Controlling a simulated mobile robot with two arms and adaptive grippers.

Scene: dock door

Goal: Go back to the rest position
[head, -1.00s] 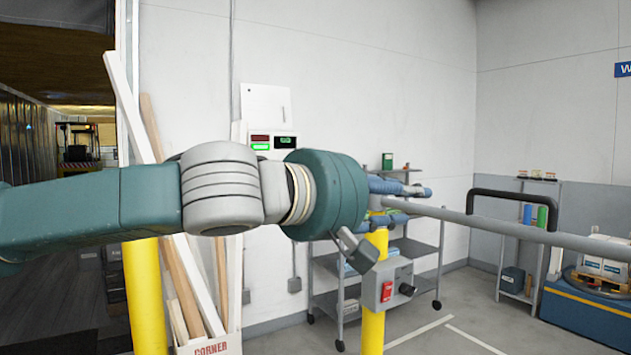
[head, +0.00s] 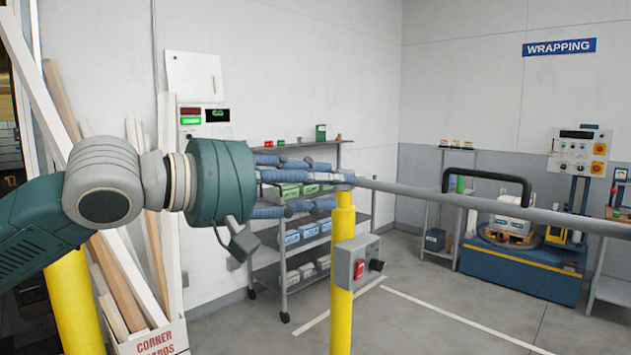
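My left arm comes in from the left, with its teal wrist in front of the wall. My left gripper (head: 330,186) points right, its blue-grey fingers spread apart above and below, with no object seen between them. The fingertips show just left of the top of a yellow post (head: 342,225), close to the left end of a grey barrier bar (head: 430,195). I cannot tell whether they touch it. My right gripper is not in view.
A control box (head: 357,262) with a red switch is on the post. A black handle (head: 487,175) rises from the bar. Behind stand a shelf cart (head: 300,240) and a blue wrapping machine (head: 520,272). A corner-boards box (head: 155,340) is at lower left.

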